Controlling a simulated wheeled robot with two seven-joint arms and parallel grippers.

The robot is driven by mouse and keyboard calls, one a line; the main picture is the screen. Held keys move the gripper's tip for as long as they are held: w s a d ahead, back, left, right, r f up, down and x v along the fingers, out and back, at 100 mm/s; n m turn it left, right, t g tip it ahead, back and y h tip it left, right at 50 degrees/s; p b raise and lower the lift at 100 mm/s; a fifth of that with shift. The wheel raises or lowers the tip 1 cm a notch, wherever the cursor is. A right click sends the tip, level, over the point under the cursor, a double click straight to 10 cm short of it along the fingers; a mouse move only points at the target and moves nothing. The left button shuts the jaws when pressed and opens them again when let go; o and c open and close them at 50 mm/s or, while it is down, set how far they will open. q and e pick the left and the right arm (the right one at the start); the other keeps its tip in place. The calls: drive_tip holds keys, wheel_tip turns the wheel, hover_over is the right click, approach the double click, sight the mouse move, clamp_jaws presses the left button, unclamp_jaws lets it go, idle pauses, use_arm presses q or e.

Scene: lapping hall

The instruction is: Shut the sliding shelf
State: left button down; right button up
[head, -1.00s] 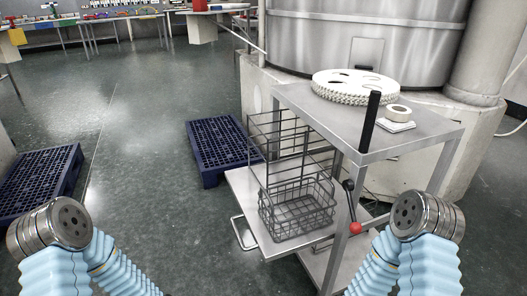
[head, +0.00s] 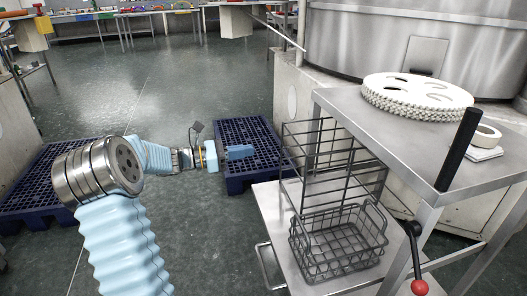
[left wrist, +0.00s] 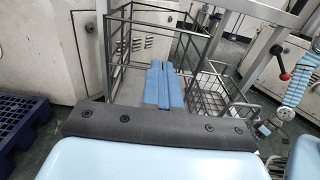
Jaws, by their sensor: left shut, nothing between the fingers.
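The sliding shelf (head: 268,208) is pulled out to the left from under the steel cart's top in the head view. Its bar handle (head: 264,268) is at the near left edge. A wire basket (head: 338,245) and a taller wire frame (head: 330,140) stand on it. My left gripper (head: 240,152) is shut and empty, left of the wire frame and above the dark blue pallet. Its blue fingers (left wrist: 165,86) lie together in the left wrist view, before the wire frame. My right arm shows at that view's right edge; its finger state is unclear.
A black upright handle (head: 458,150) and a red-knobbed lever (head: 418,262) stick out. Blue pallets (head: 250,135) lie on the floor; the aisle beyond is open.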

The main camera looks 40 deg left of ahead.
sight(338, 139)
use_arm(q)
drive_tip(key=x, duration=1.1)
drive_tip(key=shift+w+d, duration=0.3)
drive_tip(key=p+x, duration=0.2)
drive_tip(key=x, duration=1.5)
drive_tip(key=shift+d, duration=0.25)
drive_tip(key=p+x, duration=0.1)
drive_tip(key=x, duration=0.5)
use_arm(e)
drive_tip(key=r, duration=0.1)
drive_tip(key=w+r, duration=0.1)
drive_tip(key=r, duration=0.1)
drive_tip(key=shift+w+d+r, duration=0.1)
drive_tip(key=shift+w+d, duration=0.05)
drive_tip(key=shift+d, duration=0.05)
use_arm(q)
drive_tip(key=shift+w+d+r, duration=0.1)
drive_tip(key=shift+w+r, duration=0.05)
drive_tip(key=shift+r, duration=0.1)
